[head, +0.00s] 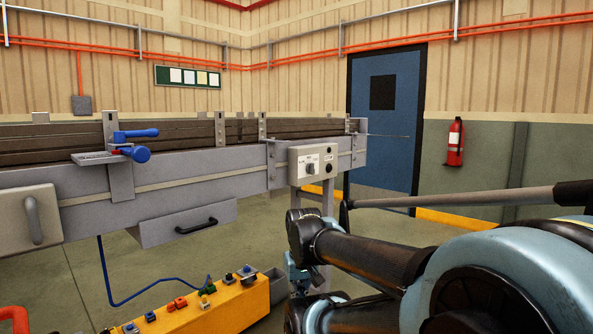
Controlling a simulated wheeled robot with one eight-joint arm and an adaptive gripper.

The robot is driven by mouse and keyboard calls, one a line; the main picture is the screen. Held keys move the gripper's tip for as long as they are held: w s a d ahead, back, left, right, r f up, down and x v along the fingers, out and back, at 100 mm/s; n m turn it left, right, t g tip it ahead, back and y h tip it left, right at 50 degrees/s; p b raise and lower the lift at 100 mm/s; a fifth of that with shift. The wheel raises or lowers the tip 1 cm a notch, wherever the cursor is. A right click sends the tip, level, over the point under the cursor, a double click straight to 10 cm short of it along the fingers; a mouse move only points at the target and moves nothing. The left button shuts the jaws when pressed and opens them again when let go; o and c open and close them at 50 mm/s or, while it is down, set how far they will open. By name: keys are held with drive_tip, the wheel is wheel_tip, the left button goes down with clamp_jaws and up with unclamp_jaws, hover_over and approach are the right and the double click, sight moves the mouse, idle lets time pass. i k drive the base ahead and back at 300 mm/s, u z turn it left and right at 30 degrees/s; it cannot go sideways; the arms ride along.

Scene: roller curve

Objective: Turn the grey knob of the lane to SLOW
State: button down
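A pale control box (313,162) is mounted on the side of the long grey lane (190,178), right of the picture's middle. A small grey knob (311,169) sits on its front, with small dark labels and round dark buttons beside it. The labels are too small to read, so I cannot tell the knob's setting. My arm reaches in from the right, and its dark links are below and in front of the control box. I cannot make out my gripper or its fingertips in the head view.
A larger box with a grey handle (32,218) is at the lane's left. A drawer (187,222) hangs below. A yellow panel (220,304) with several coloured controls stands in front. A blue door (384,120) is behind.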

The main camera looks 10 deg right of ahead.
sight(310, 168)
drive_tip(key=u, duration=0.65)
drive_tip(key=k, duration=1.45)
drive_tip(key=z, duration=0.7)
drive_tip(key=i, duration=1)
